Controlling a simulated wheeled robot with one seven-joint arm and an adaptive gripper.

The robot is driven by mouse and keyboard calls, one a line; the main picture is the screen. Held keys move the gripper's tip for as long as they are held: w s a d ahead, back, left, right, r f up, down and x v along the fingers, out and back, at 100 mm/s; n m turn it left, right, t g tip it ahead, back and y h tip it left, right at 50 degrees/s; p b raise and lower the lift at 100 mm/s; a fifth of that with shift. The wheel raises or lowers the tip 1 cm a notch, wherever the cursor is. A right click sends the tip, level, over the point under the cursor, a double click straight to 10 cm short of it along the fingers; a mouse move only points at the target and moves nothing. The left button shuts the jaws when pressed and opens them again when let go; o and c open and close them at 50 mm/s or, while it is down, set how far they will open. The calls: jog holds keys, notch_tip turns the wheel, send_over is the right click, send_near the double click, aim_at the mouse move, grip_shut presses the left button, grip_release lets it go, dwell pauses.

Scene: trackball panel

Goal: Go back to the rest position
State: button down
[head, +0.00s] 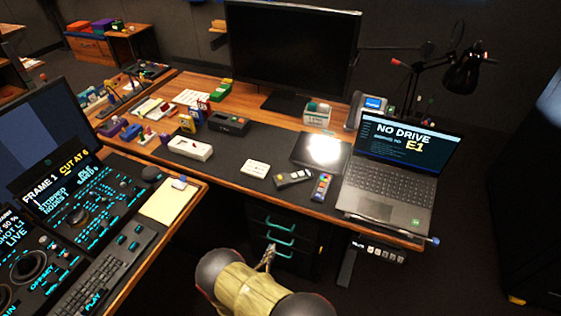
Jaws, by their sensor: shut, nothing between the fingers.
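My gripper (267,258) shows at the bottom middle of the head view, at the end of my arm, which comes up from the lower edge. Its fingers are small and look closed, with nothing seen between them. It appears in front of the dark drawer unit (262,222) with green handles, and apart from the desk edge. On the left is the control panel (75,225) with lit cyan labels, round dials and a screen reading "FRAME 1 CUT AT 6".
The wooden desk (185,85) holds a monitor (290,48), a laptop (400,165) reading "NO DRIVE", a black desk lamp (462,72) and several small boxes and remotes. A yellow notepad (168,205) lies on the left desk's corner. Dark floor (480,250) is open at right.

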jog(key=s+d+f+m+g+h, duration=0.35)
jog(key=s+d, duration=0.25)
jog(key=d, duration=0.3)
jog(key=s+d+r+m+g+h, duration=0.3)
jog(key=s+d+r+m+g, duration=0.25)
jog(key=r+g, duration=0.2)
jog(key=s+d+r+m+g+y, duration=0.1)
jog(key=s+r+m+g+y, duration=0.2)
jog(key=s+r+m+y, duration=0.75)
jog(key=w+d+r+m+g, duration=0.1)
jog(key=r+m+g, duration=0.4)
jog(key=r, duration=1.3)
jog(key=s+d+r+m+t+y, duration=0.1)
jog(key=d+r+m+t, duration=0.2)
jog(key=r, duration=0.5)
jog(key=s+d+r+m+t+y, duration=0.1)
jog(key=d+r+m+t, duration=0.3)
jog(key=r, duration=0.5)
jog(key=shift+s+d+t, duration=0.4)
jog(key=shift+d, duration=0.25)
